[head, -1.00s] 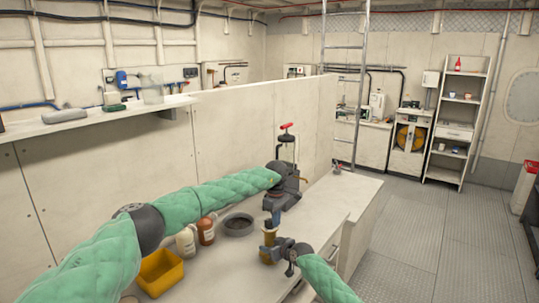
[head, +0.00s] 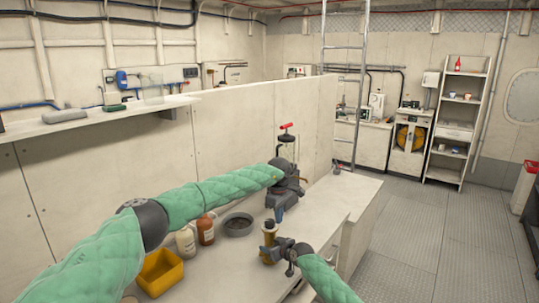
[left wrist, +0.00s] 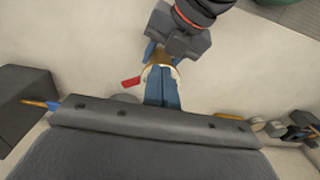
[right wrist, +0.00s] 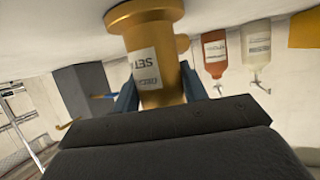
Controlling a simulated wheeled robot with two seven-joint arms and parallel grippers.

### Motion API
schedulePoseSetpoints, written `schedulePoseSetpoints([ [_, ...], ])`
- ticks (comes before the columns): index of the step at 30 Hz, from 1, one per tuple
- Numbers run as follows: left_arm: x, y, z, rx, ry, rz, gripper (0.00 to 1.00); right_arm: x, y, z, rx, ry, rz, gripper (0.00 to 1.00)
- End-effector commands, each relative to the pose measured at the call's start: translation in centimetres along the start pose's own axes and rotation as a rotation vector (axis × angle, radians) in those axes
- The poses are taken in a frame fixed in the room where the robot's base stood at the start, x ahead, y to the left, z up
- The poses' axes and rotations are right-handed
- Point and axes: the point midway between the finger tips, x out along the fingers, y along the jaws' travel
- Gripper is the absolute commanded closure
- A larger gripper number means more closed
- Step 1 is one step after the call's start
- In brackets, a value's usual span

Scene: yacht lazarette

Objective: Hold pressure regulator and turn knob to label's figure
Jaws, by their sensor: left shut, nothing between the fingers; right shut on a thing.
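The brass-coloured pressure regulator (head: 268,238) stands upright near the counter's front edge. In the right wrist view, its body (right wrist: 160,75) bears a white label (right wrist: 147,68) with "SET" partly readable; I cannot read a figure. My right gripper (head: 271,254) is shut around the body, a blue finger on each side. My left gripper (head: 279,215) is shut and empty, above and to the right of the regulator, apart from it in the head view. In the left wrist view its blue fingers (left wrist: 162,85) cover much of the regulator. The knob's setting cannot be made out.
A grey round dish (head: 239,224), an orange-brown bottle (head: 206,229), a whitish bottle (head: 186,240) and a yellow bin (head: 160,271) stand left of the regulator. A high partition (head: 240,130) runs behind the counter. Some bare counter (head: 318,212) lies to the right.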

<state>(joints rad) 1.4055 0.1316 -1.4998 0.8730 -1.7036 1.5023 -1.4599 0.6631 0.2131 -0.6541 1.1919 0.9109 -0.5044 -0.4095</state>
Motion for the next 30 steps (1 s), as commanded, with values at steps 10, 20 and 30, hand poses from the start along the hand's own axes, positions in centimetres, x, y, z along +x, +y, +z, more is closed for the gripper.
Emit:
schedulePoseSetpoints([
  [10,-3.5,0.0,0.0,0.000,0.000,0.001,1.00,0.0,0.0,0.1,0.000,-0.002,0.000,0.89],
  [20,-4.9,0.0,0.0,0.000,0.000,0.000,1.00,0.0,0.0,0.1,0.000,-0.002,0.000,0.89],
  [30,-4.9,0.0,0.0,0.000,0.000,0.000,1.00,0.0,0.0,0.1,0.000,-0.001,0.000,0.32],
])
